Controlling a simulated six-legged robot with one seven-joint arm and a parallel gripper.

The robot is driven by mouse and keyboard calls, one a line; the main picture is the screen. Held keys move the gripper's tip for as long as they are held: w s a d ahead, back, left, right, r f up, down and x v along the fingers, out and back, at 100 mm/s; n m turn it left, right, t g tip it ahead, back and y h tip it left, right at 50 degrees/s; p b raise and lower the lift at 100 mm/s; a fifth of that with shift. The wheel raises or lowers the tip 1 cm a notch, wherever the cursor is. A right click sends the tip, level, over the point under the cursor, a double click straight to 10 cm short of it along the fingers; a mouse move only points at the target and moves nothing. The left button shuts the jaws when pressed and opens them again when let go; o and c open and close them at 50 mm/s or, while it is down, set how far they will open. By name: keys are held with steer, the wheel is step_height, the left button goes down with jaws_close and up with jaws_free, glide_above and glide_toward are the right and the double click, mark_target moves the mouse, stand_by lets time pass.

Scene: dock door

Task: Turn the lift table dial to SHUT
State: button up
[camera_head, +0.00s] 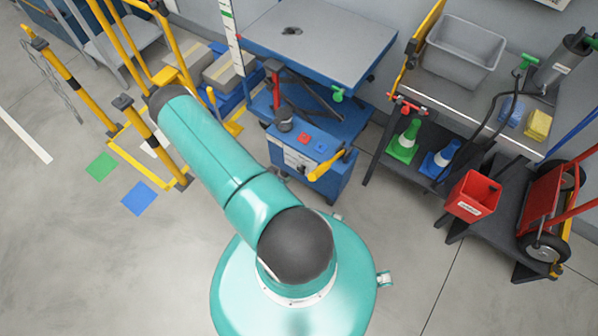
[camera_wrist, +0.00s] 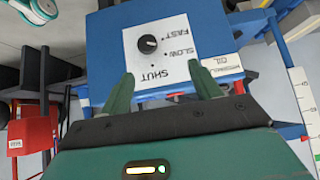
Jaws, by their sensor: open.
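The lift table (camera_head: 345,35) has a grey top and a blue base, with a blue control cabinet (camera_head: 325,180) in front. In the wrist view, a white dial plate on a blue panel (camera_wrist: 110,40) carries a small black round dial (camera_wrist: 147,44). The labels FAST, SLOW and SHUT read upside down, with SHUT below the dial. A pale mark on the knob seems to face FAST, but it is too small to be sure. My gripper (camera_wrist: 163,82) is open, its two green fingers spread below the dial, with nothing between them. I cannot see my gripper in the head view.
A yellow handle (camera_head: 327,166) sticks out from the cabinet. Yellow rails (camera_head: 65,70) stand left. A metal workbench (camera_head: 480,90) with a grey bin (camera_head: 463,50), cones below and a red box (camera_head: 473,196) is at right. The front floor is clear.

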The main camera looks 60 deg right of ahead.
mark_target(299, 172)
steer(key=s+x, duration=0.1)
steer(key=x, duration=0.4)
steer(key=s+x, duration=0.1)
steer(key=x, duration=0.4)
steer(key=s+x, duration=0.1)
steer(key=x, duration=0.4)
steer(key=shift+a+f, duration=0.1)
steer(key=c, duration=1)
